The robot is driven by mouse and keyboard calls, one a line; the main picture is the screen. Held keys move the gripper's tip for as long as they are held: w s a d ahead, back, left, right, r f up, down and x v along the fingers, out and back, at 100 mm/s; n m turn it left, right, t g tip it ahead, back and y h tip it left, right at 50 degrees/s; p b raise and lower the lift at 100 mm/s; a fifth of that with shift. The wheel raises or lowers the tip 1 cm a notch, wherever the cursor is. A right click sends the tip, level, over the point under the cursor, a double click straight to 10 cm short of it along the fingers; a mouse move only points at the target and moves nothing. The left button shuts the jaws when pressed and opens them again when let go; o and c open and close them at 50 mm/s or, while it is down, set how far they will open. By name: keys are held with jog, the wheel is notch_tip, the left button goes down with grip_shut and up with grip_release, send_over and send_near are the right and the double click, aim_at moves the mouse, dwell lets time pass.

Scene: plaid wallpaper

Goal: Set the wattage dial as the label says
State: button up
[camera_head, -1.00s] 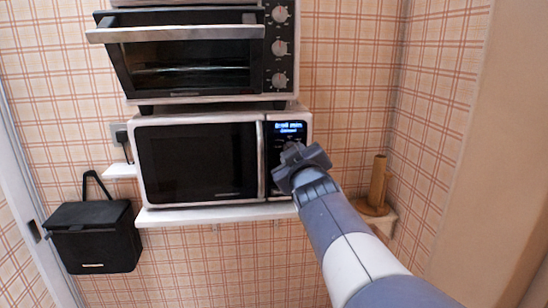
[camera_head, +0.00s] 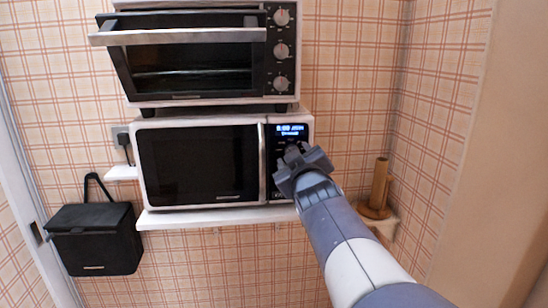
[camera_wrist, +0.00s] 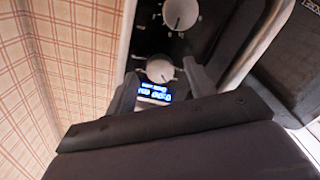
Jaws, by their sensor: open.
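The white microwave (camera_head: 200,165) stands on a wall shelf, with a lit blue display (camera_head: 291,130) on its dark right-hand panel. The display's small text is too blurred to read surely. It shows upside down in the wrist view (camera_wrist: 154,93). The wrist view also shows two pale round dials. The nearer dial (camera_wrist: 160,68) is beside the display, and the farther dial (camera_wrist: 181,13) is at the top. My gripper (camera_head: 294,157) is open at the panel, just under the display. In the wrist view its fingertips (camera_wrist: 162,72) lie either side of the nearer dial; contact is unclear.
A toaster oven (camera_head: 195,65) with its door partly open and several knobs sits on top of the microwave. The shelf edge (camera_head: 215,217) runs below. A black box (camera_head: 95,240) hangs at left, and a wooden holder (camera_head: 377,190) stands at right.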

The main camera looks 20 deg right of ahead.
jog(key=p+v, duration=0.3)
jog(key=v, duration=0.7)
jog(key=shift+s, duration=0.25)
jog(key=b+x, duration=0.3)
jog(key=x, duration=0.7)
jog(key=shift+w, duration=0.4)
